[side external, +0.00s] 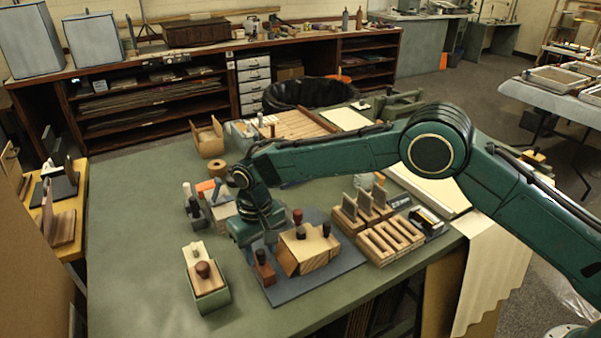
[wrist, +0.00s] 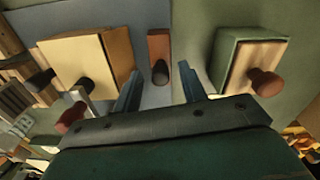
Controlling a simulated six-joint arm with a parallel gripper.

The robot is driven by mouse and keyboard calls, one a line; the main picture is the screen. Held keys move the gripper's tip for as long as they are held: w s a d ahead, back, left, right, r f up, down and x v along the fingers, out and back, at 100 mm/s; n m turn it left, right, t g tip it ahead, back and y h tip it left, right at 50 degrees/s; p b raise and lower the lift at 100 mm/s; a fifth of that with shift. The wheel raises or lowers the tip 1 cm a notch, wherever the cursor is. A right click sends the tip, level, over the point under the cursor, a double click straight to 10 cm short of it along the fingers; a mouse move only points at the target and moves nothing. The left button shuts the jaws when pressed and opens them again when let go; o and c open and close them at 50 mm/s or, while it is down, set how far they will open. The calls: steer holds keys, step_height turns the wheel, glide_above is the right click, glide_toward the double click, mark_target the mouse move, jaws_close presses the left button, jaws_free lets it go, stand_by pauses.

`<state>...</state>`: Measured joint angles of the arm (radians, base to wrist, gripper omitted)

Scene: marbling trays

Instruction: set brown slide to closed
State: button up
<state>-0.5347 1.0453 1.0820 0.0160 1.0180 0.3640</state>
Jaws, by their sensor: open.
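A narrow brown block with a dark knob (side external: 264,266) stands on the dark grey mat (side external: 340,262); I take it for the brown slide. In the wrist view the brown slide (wrist: 158,42) shows between my fingers, with its dark knob towards me. My gripper (side external: 260,240) is open over the mat, just behind the slide in the side view. In the wrist view my gripper (wrist: 160,72) has one finger on each side of the knob, apart from it. Whether the slide is open or closed I cannot tell.
A slotted wooden rack (side external: 390,242) stands further right.

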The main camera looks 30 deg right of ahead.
steer(key=shift+f, duration=0.1)
jaws_close()
steer(key=shift+d, duration=2.4)
jaws_free()
steer(key=shift+a, duration=0.1)
